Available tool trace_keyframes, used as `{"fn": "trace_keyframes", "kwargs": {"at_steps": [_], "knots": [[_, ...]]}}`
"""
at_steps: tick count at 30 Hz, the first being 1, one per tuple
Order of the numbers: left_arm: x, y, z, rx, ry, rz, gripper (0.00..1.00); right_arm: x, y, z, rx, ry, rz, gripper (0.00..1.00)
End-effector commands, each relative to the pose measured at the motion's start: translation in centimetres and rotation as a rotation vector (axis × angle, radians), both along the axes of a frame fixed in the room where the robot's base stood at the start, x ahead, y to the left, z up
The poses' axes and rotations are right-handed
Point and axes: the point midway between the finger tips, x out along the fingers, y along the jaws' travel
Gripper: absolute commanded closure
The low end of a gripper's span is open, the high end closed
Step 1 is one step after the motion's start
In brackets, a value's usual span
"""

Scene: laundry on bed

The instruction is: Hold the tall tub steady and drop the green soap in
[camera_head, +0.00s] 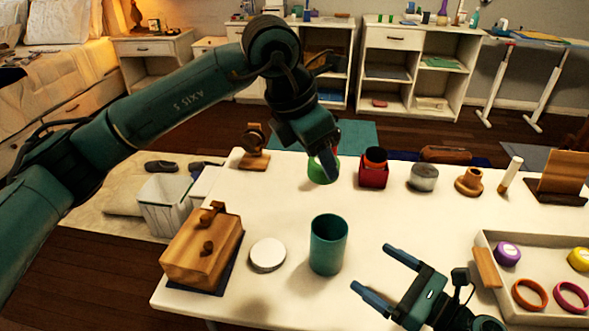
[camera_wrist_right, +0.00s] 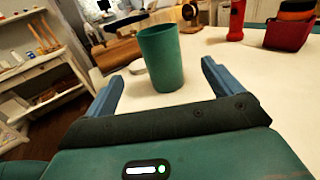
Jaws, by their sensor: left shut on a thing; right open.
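The tall teal tub (camera_head: 328,245) stands upright on the white table, its open mouth facing up. The green soap (camera_head: 317,172) is in my left gripper (camera_head: 328,165), which is shut on it above the table, behind the tub in the head view. The gripper's fingers partly hide the soap. My right gripper (camera_head: 372,270) is open and empty at the tub's right front side. In the right wrist view the tub (camera_wrist_right: 161,60) stands ahead, between the lines of the two open fingers (camera_wrist_right: 160,85), seemingly just beyond their tips.
A white round lid (camera_head: 267,254) lies left of the tub, beside a wooden box (camera_head: 202,250). A red container (camera_head: 373,172), a grey tin (camera_head: 423,178) and a wooden piece (camera_head: 469,182) stand along the back. A tray (camera_head: 485,240) with rings and round items is at the right.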

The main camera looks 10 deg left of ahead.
Motion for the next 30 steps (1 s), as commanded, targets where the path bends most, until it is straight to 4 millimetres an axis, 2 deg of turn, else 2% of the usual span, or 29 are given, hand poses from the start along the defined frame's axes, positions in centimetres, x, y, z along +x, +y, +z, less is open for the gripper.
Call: {"fn": "trace_keyframes", "kwargs": {"at_steps": [6,14,30], "knots": [[0.1,-1.9,1.8,0.001,-0.001,0.237,0.76,0.0,0.0,0.0,0.000,0.000,0.000,0.09],[0.2,-2.3,2.3,0.001,0.004,0.314,0.76,0.6,0.9,0.0,0.002,0.000,0.000,0.09],[0.2,-2.3,2.2,0.001,0.005,0.311,0.76,6.0,8.5,0.1,0.002,0.000,-0.001,0.09]]}}
